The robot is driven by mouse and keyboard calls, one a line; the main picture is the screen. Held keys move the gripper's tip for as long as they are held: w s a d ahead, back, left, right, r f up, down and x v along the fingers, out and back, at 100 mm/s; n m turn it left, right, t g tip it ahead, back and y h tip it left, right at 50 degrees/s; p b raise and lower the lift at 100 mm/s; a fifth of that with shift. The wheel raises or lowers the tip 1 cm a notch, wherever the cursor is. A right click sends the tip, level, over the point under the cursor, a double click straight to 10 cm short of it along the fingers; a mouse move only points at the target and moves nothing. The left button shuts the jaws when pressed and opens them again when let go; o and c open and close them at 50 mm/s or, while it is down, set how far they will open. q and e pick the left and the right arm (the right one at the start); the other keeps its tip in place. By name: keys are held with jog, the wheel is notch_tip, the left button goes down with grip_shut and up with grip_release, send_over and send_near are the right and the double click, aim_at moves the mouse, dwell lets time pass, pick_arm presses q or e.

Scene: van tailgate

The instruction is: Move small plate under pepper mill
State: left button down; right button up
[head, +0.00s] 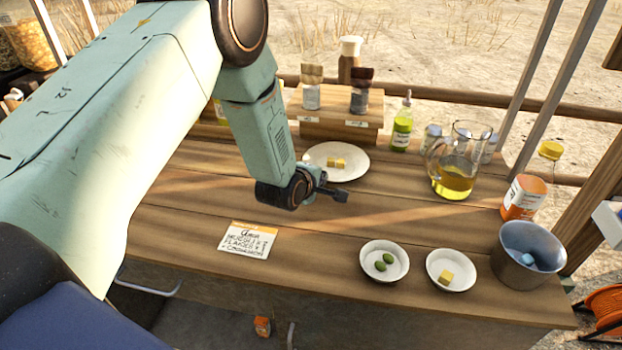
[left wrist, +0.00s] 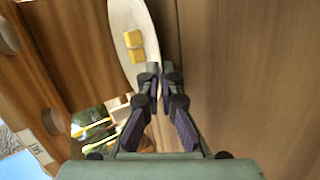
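A large white plate (head: 315,154) with yellow cubes lies on the table in front of the riser. My left gripper (head: 341,195) is just in front of its near rim. In the left wrist view, the fingertips (left wrist: 161,72) are close together with a narrow gap at the rim of the plate (left wrist: 120,18); I cannot tell if they clamp it. A small white plate (head: 370,268) with green olives and another (head: 433,274) with a yellow cube stand at the front. A light-topped mill (head: 312,75) and a dark-topped mill (head: 361,78) stand on the riser. My right gripper is out of view.
The wooden riser (head: 330,130) bears small labels. A written card (head: 248,241) lies at front. The table between card and jug has free room.

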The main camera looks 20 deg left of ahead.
aim_at(339, 180)
pick_arm(q)
jog(key=shift+w+d, duration=0.3)
jog(key=shift+d, duration=0.8)
jog(key=shift+w+d, duration=0.25)
jog(key=shift+d, duration=0.8)
jog(key=c, duration=1.4)
grip_release()
jog(key=shift+c, duration=0.2)
jog(key=v, duration=1.2)
jog(key=shift+s, duration=0.15)
